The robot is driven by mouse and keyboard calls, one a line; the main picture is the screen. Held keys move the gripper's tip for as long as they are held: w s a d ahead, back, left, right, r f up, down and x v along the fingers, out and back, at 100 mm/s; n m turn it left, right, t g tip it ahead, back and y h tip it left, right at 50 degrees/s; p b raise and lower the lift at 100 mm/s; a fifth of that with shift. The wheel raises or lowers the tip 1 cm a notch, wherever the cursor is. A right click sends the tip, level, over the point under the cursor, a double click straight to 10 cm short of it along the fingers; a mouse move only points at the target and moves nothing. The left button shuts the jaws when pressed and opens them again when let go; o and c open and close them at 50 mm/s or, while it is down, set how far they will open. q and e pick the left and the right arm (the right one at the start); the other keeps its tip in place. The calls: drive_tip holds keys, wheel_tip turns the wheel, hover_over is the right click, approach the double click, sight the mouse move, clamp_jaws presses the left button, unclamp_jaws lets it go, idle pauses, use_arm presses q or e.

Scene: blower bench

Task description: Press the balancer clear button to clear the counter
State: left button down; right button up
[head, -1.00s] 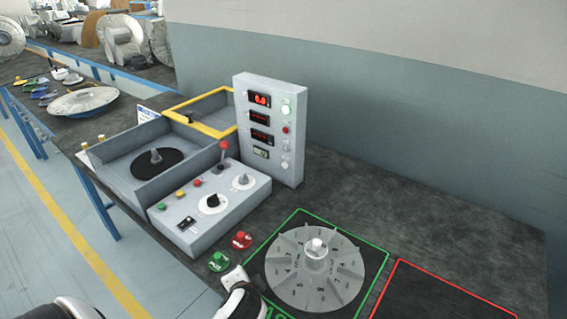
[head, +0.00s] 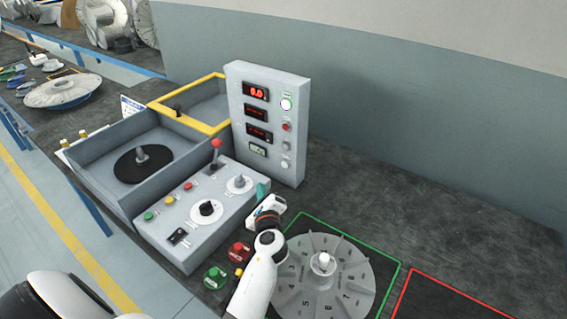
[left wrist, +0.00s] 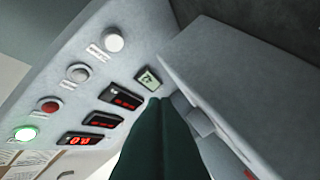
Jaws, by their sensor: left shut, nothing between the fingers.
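From the top these are a lit green button (head: 286,103), a red one (head: 286,127), a grey one (head: 285,145) and a white one (head: 284,162). My left gripper (head: 262,190) is shut and empty, beside the control box and below the panel, apart from the buttons. Its dark green fingers (left wrist: 160,105) point toward the panel. My right gripper is not in view.
The control box (head: 180,235) with knobs and a red-topped lever (head: 216,150) stands left of my gripper. A finned impeller disc (head: 345,285) lies in the green outline, right of my forearm. Red (head: 237,252) and green (head: 215,277) pieces lie left. Bench right of the panel is clear.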

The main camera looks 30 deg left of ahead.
sight(285, 164)
use_arm(q)
drive_tip(key=shift+s, duration=0.1)
drive_tip(key=w+b, duration=0.1)
drive_tip(key=w, duration=0.1)
drive_tip(key=w+b, duration=0.1)
drive_tip(key=w, duration=0.2)
drive_tip(key=w+b, duration=0.1)
drive_tip(key=w, duration=0.1)
drive_tip(key=shift+w+d+f, duration=0.1)
drive_tip(key=shift+w+d, duration=0.05)
drive_tip(key=shift+d, duration=0.1)
drive_tip(key=shift+w+b, duration=0.3)
drive_tip(key=shift+w, duration=0.45)
drive_tip(key=shift+d, duration=0.1)
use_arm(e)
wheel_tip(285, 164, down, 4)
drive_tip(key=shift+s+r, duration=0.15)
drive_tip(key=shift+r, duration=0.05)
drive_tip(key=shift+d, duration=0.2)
use_arm(q)
drive_tip(key=shift+w, duration=0.1)
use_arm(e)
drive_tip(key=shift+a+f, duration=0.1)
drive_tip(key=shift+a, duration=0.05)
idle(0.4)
use_arm(q)
drive_tip(key=shift+w, duration=0.35)
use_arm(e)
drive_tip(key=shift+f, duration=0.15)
